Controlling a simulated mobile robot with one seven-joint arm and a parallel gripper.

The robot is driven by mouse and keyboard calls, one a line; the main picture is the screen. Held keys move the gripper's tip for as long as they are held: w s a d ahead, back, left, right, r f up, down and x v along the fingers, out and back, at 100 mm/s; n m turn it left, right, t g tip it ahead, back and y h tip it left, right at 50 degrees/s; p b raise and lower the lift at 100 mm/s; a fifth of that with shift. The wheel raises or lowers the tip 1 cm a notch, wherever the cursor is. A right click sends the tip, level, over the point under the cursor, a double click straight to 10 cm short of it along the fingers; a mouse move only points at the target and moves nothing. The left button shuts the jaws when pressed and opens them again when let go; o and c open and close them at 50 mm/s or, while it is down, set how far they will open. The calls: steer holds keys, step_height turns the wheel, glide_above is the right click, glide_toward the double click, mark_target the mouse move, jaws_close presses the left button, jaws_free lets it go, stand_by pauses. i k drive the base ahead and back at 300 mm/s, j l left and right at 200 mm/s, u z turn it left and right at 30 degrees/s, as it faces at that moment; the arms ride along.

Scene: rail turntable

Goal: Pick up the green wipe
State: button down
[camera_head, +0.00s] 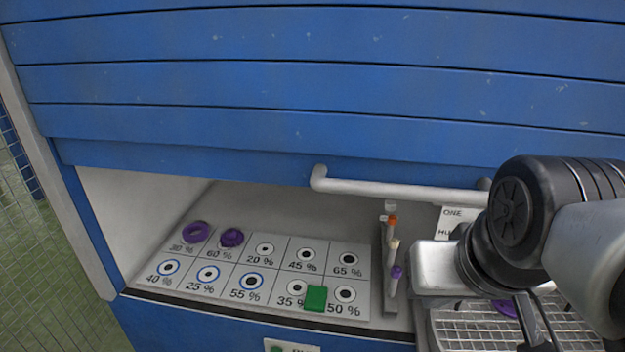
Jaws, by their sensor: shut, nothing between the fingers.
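The green wipe (315,298) is a small green square on the white marked board (215,268) in the open bay. It lies between the 35 % and 50 % marks and partly covers that area. My gripper (537,335) is at the lower right, above the wire rack and well to the right of the wipe. It is shut and empty. Its fingertips are partly cut off by the bottom edge of the picture.
A blue slatted shutter (300,90) with a white bar handle (400,190) hangs above the bay. Two purple rings (196,232) (232,238) sit on the board's back left. A narrow rack (391,265) with capped tubes stands between board and gripper. A wire rack (455,335) lies right.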

mark_target(315, 299)
steer(key=j+u, duration=0.3)
steer(key=z, duration=0.5)
steer(key=k+j+z, duration=0.1)
steer(key=z, duration=0.9)
steer(key=k+z, duration=0.1)
steer(key=z, duration=0.4)
steer(key=u, duration=1.9)
steer(key=i+j+z, duration=0.1)
steer(key=j, duration=0.2)
steer(key=i+j+z, duration=0.1)
steer(key=i+j, duration=0.25)
steer(key=j, duration=0.25)
steer(key=i+j+z, duration=0.15)
steer(key=j, duration=0.15)
